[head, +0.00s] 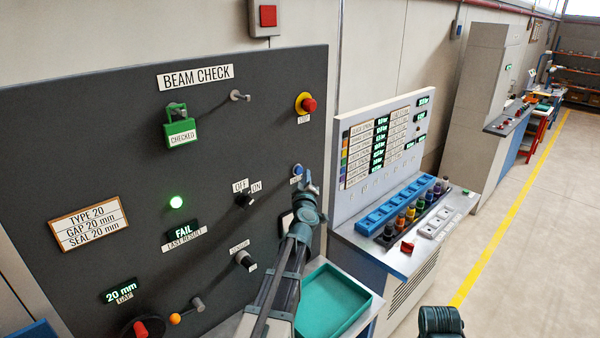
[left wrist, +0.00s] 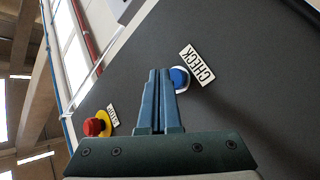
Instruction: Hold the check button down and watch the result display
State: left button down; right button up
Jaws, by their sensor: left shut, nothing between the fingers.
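The blue check button (head: 297,170) is at the right edge of the dark panel (head: 110,140), and shows with its CHECK label in the left wrist view (left wrist: 180,78). My left gripper (head: 309,184) is shut and empty, its fingertips close beside the button. In the left wrist view the fingertips (left wrist: 158,72) partly overlap the button's edge; I cannot tell if they touch it or if it is pressed. The result display (head: 184,232) reads FAIL above LAST RESULT. A green lamp (head: 176,202) is lit above it.
A red stop button (head: 309,105) on a yellow base is above the check button. An OFF/ON switch (head: 245,198) is to its left. The gap display (head: 121,290) reads 20 mm. A teal tray (head: 335,300) is below; a console (head: 400,200) stands right.

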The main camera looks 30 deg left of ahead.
pick_arm(q)
jog(key=shift+a, duration=0.1)
jog(key=shift+w+a, duration=0.15)
jog(key=shift+a, duration=0.15)
jog(key=shift+w+a, duration=0.15)
jog(key=shift+a, duration=0.35)
dwell(1.6)
jog(key=shift+d, duration=0.1)
jog(key=shift+s+d, duration=0.3)
jog(key=shift+d, duration=0.45)
jog(key=d, duration=0.1)
jog(key=s+d, duration=0.1)
jog(key=d, duration=0.2)
jog(key=shift+s+d, duration=0.35)
jog(key=shift+d, duration=0.05)
jog(key=shift+d, duration=0.1)
